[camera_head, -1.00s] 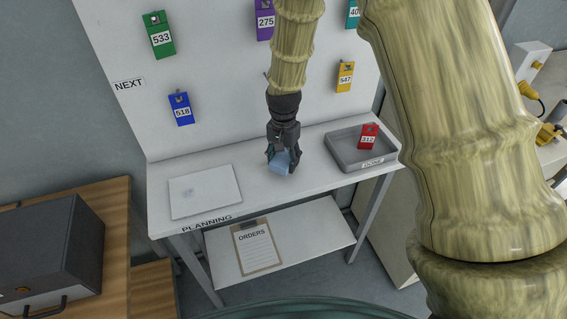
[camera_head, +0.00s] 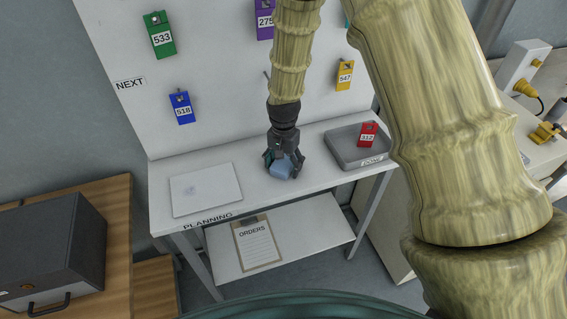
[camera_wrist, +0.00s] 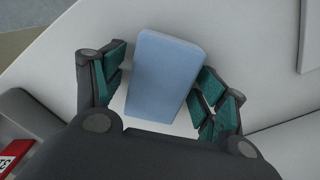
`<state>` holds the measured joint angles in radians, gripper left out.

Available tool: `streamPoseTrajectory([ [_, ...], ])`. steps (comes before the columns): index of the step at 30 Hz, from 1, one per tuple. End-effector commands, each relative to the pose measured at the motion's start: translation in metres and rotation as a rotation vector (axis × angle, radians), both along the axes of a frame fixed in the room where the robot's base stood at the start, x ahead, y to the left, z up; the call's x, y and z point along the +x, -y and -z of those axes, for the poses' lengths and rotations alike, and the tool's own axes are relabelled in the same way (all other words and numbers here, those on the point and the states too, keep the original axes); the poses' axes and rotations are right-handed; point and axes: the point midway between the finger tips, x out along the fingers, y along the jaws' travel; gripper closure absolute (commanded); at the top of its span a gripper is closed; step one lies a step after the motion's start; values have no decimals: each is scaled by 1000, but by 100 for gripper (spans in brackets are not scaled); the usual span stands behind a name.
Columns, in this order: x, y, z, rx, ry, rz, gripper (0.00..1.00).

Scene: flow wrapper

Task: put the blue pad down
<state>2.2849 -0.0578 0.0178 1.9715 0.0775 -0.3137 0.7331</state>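The light-blue pad (camera_head: 281,169) is at the white planning table's top, between the white sheet and the grey tray. In the wrist view the pad (camera_wrist: 163,76) lies between the two fingers of my gripper (camera_wrist: 158,88). The fingers, with teal inner pads, are spread. A gap shows between the left finger and the pad; the right finger is very close to it, and I cannot tell if they touch. In the head view my gripper (camera_head: 284,160) is low over the table, around the pad. The pad appears to rest on the tabletop.
A white sheet (camera_head: 205,190) lies left on the table (camera_head: 250,185). A grey tray (camera_head: 345,160) marked DONE, with a red tag (camera_head: 368,134), stands right. Coloured tags hang on the board behind. An orders clipboard (camera_head: 256,243) is on the lower shelf.

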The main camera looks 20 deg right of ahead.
Motion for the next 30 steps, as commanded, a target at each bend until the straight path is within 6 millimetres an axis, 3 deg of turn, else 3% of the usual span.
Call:
streamPoseTrajectory([
  [11,1,0,-9,0,3,0,28],
  [30,1,0,-85,0,3,0,28],
])
